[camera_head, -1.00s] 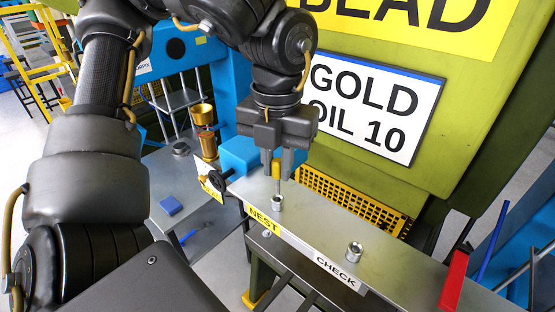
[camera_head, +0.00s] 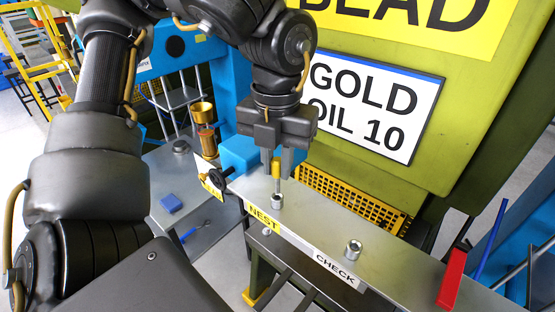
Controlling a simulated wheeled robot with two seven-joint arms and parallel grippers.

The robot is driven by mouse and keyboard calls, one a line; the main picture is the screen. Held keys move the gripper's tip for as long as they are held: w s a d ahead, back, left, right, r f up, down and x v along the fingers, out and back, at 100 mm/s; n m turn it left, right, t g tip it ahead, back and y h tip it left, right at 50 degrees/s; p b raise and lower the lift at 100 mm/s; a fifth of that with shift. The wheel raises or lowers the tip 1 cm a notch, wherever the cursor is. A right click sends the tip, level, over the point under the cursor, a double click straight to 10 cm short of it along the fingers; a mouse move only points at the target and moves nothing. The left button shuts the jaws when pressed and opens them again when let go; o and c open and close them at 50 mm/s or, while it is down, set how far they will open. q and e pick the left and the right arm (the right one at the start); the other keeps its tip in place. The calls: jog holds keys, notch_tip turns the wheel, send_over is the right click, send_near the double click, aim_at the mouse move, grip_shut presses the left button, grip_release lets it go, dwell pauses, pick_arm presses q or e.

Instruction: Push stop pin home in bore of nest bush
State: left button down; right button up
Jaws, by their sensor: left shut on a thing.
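My left gripper (camera_head: 277,164) points straight down over the grey bench, shut on the stop pin (camera_head: 277,184), which has a yellow upper part and a thin grey shank. The pin stands upright, and its lower end meets the top of the nest bush (camera_head: 277,202), a small metal ring behind the NEST label. How deep the pin sits in the bore cannot be told. A second bush (camera_head: 353,249) stands apart behind the CHECK label, with nothing in it. My right gripper is not in view.
The bench (camera_head: 315,222) is clear between the two bushes. A red block (camera_head: 452,279) stands at its right. A blue block (camera_head: 239,154) and a black knob (camera_head: 217,177) are left of the gripper. The green press with signs rises behind.

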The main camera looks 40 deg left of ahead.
pick_arm(q)
jog(key=shift+f+b, duration=0.85)
jog(key=shift+f, duration=0.55)
dwell(0.7)
dwell(0.4)
jog(key=c, duration=1.2)
grip_release()
jog(key=shift+c, duration=0.2)
jog(key=shift+r, duration=0.1)
notch_tip(320, 180, up, 11)
jog(key=shift+f+p, duration=0.15)
jog(key=shift+p, duration=0.45)
jog(key=shift+d, duration=0.1)
